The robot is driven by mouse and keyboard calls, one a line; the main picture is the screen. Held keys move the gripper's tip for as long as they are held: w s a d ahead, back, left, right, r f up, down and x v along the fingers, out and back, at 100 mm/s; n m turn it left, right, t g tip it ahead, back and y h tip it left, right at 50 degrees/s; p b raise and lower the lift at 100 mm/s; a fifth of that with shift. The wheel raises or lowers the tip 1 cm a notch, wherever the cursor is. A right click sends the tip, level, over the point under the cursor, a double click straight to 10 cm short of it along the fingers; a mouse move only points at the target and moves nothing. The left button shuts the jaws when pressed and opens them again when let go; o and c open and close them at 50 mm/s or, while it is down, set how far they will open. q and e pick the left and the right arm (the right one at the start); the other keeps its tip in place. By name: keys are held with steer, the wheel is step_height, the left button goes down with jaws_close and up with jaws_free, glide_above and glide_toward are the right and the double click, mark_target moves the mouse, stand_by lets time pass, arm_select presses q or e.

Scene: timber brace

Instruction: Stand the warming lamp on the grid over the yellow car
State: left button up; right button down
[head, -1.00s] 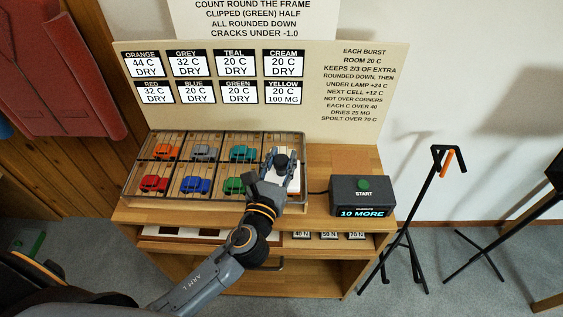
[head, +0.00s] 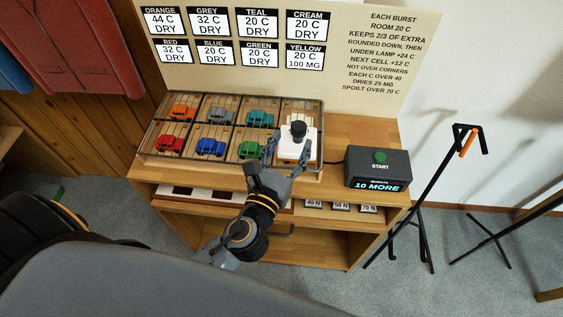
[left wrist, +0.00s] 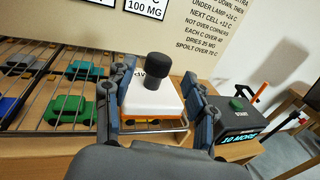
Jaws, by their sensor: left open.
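The warming lamp, a white block (head: 296,148) with a black knob on top, stands upright on the grid at the front right cell. It also shows in the left wrist view (left wrist: 152,98). The yellow car is almost wholly hidden beneath it; a yellow-orange strip (left wrist: 140,122) shows under the lamp's edge in the left wrist view. My left gripper (head: 290,156) is open, one finger on each side of the lamp, with a gap visible at the sides. It also shows in the left wrist view (left wrist: 158,108). My right gripper is not in view.
The wire grid tray (head: 232,160) holds several coloured cars in cells left of the lamp. A dark box with a green START button (head: 380,158) reads "10 MORE" at the right. A board (head: 230,55) with labels stands behind. A black stand (head: 440,180) is on the floor at right.

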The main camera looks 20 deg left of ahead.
arm_select(q)
steer(key=shift+s+b, duration=0.5)
steer(key=shift+s, duration=2.4)
steer(key=shift+s, duration=0.1)
